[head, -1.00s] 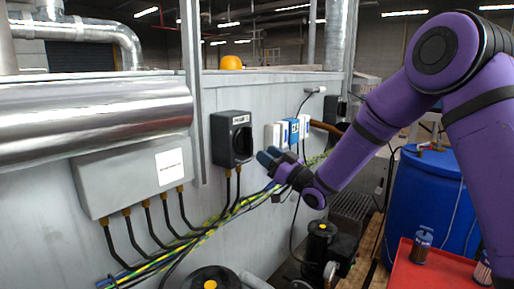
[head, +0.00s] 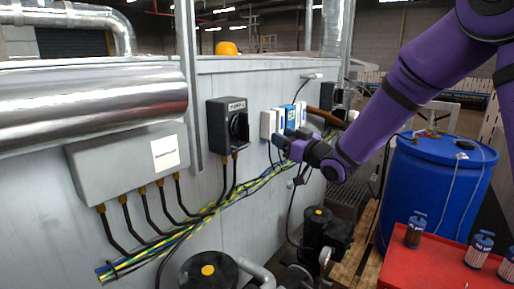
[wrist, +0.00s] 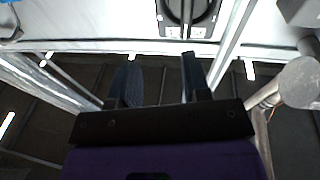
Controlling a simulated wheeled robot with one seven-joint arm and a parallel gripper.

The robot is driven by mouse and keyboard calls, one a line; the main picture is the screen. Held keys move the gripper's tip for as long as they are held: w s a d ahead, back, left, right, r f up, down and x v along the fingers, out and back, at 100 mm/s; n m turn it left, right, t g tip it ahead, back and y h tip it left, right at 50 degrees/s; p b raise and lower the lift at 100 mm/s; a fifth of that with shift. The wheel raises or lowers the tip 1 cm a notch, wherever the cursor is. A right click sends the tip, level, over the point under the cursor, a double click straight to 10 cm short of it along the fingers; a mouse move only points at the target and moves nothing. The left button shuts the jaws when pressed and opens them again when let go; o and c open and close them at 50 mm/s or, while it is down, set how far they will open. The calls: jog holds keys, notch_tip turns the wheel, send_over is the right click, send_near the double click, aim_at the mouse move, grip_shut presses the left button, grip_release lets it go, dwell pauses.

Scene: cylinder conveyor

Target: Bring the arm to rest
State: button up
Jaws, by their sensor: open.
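My purple arm reaches in from the right in the head view. Its gripper (head: 283,146) is in front of the grey panel wall, just right of the black switch box (head: 230,126) and below the white and blue modules. In the wrist view, my gripper (wrist: 160,80) shows two dark fingers apart, with nothing between them. The round face of a dial (wrist: 188,12) shows beyond the fingertips at the top of the wrist view. The gripper appears clear of the switch box.
A blue drum (head: 432,190) stands at the right. A red tray (head: 440,262) with several small cylinders is at the lower right. A grey junction box (head: 130,165) with cables is on the wall at left. Black pump parts (head: 318,225) stand below the gripper.

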jog(key=s+d+r+m+g+h, duration=0.1)
jog(key=s+d+r+m+h, duration=0.2)
jog(key=s+d+h, duration=0.4)
jog(key=s+d+r+m+g+h, duration=0.1)
jog(key=s+d+r+m+h, duration=0.3)
jog(key=s+d, duration=0.4)
jog(key=s+d+f+m+g+h, duration=0.1)
jog(key=s+d+f+g, duration=0.1)
jog(key=s, duration=1)
jog(key=s+d+f+m+g+h, duration=0.1)
jog(key=s+d+g, duration=0.3)
jog(key=s, duration=0.8)
jog(key=shift+s+d+f+m+g+h, duration=0.25)
jog(key=shift+s+f+m+g+h, duration=0.1)
jog(key=shift+g, duration=0.25)
jog(key=shift+w, duration=0.1)
